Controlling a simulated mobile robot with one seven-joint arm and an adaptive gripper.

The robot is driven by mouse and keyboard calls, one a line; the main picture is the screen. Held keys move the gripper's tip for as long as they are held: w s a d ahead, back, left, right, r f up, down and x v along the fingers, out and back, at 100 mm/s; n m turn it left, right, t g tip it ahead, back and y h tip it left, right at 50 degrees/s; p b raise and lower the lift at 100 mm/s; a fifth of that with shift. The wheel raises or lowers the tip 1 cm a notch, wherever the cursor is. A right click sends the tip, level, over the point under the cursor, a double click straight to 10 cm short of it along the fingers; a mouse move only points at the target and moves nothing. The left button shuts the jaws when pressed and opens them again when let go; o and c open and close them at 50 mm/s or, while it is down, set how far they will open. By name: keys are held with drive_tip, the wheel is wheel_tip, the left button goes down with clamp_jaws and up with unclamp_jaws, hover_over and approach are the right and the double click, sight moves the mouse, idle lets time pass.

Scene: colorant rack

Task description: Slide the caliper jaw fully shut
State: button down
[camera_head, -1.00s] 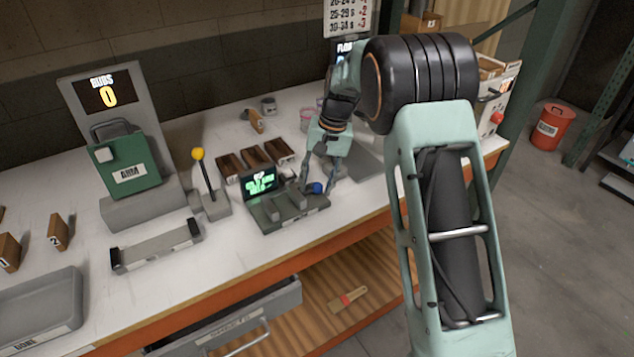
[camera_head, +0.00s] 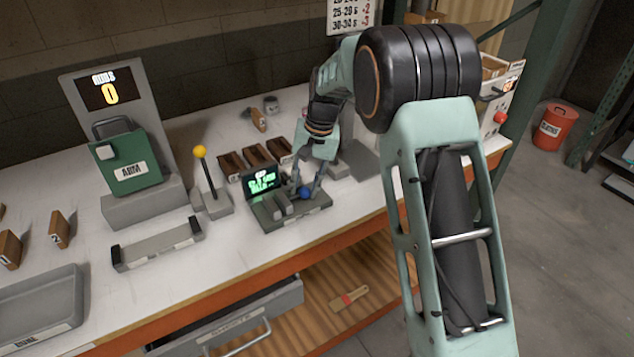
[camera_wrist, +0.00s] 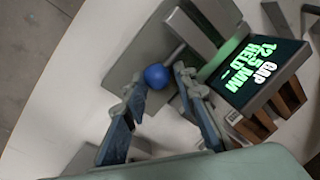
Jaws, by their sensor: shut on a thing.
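The caliper is a dark grey-green fixture (camera_head: 318,205) on the bench, with a fixed grey jaw (camera_head: 279,208) at left and a sliding grey jaw (camera_head: 291,205) close to its right. A narrow gap seems to be between them. The sliding jaw's round blue knob (camera_head: 305,193) also shows in the wrist view (camera_wrist: 157,76). My gripper (camera_head: 306,189) points down with its fingers on both sides of the knob, shut on it.
Several small wooden bins (camera_head: 255,156) stand behind the caliper. A lever with a yellow ball (camera_head: 200,152) and a green ARM box (camera_head: 128,165) are to the left. A flat grey plate (camera_head: 358,163) lies at right. The bench's front edge (camera_head: 235,275) is close.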

sight(307, 193)
drive_tip(key=shift+s+a+f, duration=0.2)
drive_tip(key=shift+s+a, duration=0.55)
drive_tip(key=c, duration=1.5)
unclamp_jaws()
drive_tip(key=shift+s+a+r, duration=0.1)
drive_tip(key=shift+s, duration=0.05)
drive_tip(key=shift+w+r, duration=0.25)
drive_tip(key=shift+r, duration=0.3)
wheel_tip(307, 193, up, 11)
drive_tip(key=d, duration=0.2)
drive_tip(key=shift+d, duration=0.2)
drive_tip(key=shift+s+f, duration=0.1)
